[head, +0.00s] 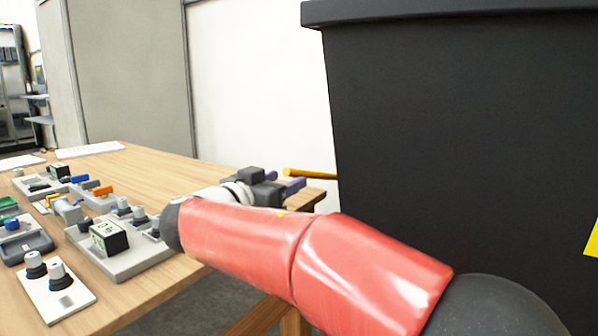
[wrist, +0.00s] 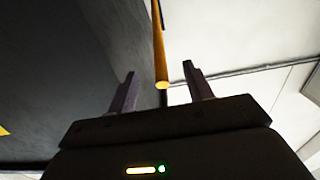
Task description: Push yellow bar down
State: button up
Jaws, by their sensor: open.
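The yellow bar (head: 310,174) sticks out from the left side of a large black bin in the head view, roughly level. In the wrist view the yellow bar (wrist: 159,50) comes down from the top edge, and its rounded end shows between the two fingers and beyond them. My gripper (head: 292,183) is open and empty, just below and beside the bar's free end in the head view. In the wrist view my gripper (wrist: 158,82) has its fingers spread wide, one on each side of the bar. I cannot tell whether it touches the bar.
The black bin (head: 450,120) fills the right of the head view. A wooden table (head: 160,165) stands at left, carrying several panels with knobs and displays, such as a white knob panel (head: 57,292). The far part of the tabletop is mostly clear.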

aim_at(299, 174)
jog(key=shift+b+x, duration=0.95)
jog(key=shift+x, duration=2.2)
jog(key=shift+c, duration=0.4)
jog(key=c, duration=0.9)
